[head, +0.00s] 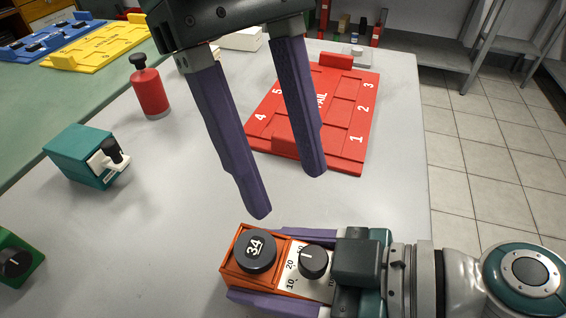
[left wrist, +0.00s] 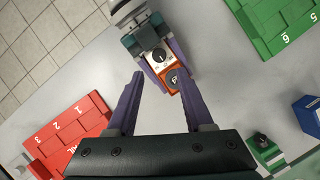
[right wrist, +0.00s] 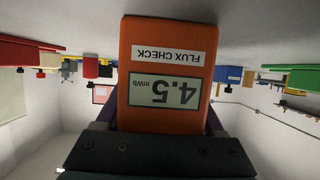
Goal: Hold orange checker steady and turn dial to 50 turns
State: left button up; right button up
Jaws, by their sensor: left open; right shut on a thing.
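The orange checker (head: 231,268) lies near the front of the table in the head view, with a black counter knob (head: 255,251) marked 34 and a smaller black dial (head: 313,261) on a white scale plate. My right gripper (head: 262,268) is shut on the checker's sides. In the right wrist view the checker's face (right wrist: 168,60) reads FLUX CHECK and 4.5 mWb, upside down. My left gripper (head: 290,195) is open and empty above the table, behind the checker. In the left wrist view the checker (left wrist: 170,80) shows beyond the open fingers (left wrist: 158,103).
A red board (head: 345,120) with numbered slots lies behind my left gripper. A red cylinder (head: 150,93), a teal block with a black-topped lever (head: 78,155) and a green block (head: 18,260) stand at left. Free grey table lies between them and the checker.

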pick_arm(q)
jog(key=shift+s+a+f+n, duration=0.2)
jog(key=shift+s+n, duration=0.1)
jog(key=shift+n, duration=0.2)
jog(key=shift+c, duration=0.2)
jog(key=m+t+h, duration=0.5)
jog(key=m+h, duration=0.6)
jog(key=m, duration=1.5)
send_near(304, 259)
jog(key=shift+y, duration=0.3)
jog(key=x, duration=0.8)
jog(key=shift+d+r, duration=0.1)
jog(key=shift+d, duration=0.2)
jog(key=shift+c, duration=0.3)
grip_shut()
